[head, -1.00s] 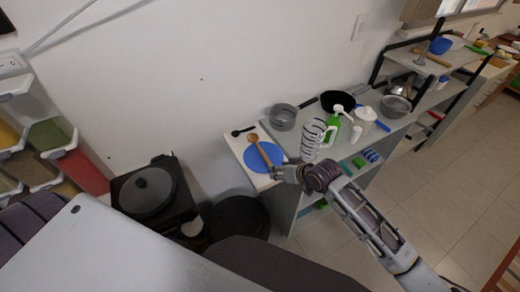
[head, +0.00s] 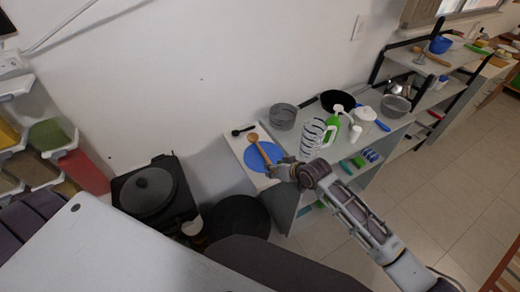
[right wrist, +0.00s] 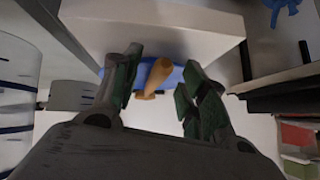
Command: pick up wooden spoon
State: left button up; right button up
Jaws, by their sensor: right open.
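The wooden spoon (head: 261,148) lies on a blue plate (head: 258,160) at the left end of the shelf unit. In the right wrist view, the end of the wooden spoon (right wrist: 153,78) shows between my fingers, with the blue plate (right wrist: 174,76) behind it. My right gripper (head: 272,171) is at the plate's near right edge, close to the spoon's end. In the right wrist view my right gripper (right wrist: 156,88) is open, its fingers on either side of the spoon and apart from it. My left gripper is not in view.
A white board (head: 236,141) lies under the plate, with a black spoon (head: 243,130) on it. A grey pot (head: 283,117), a striped object (head: 312,138) and a green bottle (head: 331,130) stand to the right. A dark round bin (head: 238,222) stands below.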

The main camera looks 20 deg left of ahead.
grip_shut()
notch_tip(320, 180, up, 10)
jog(key=shift+b, duration=0.4)
dwell(0.5)
dwell(0.6)
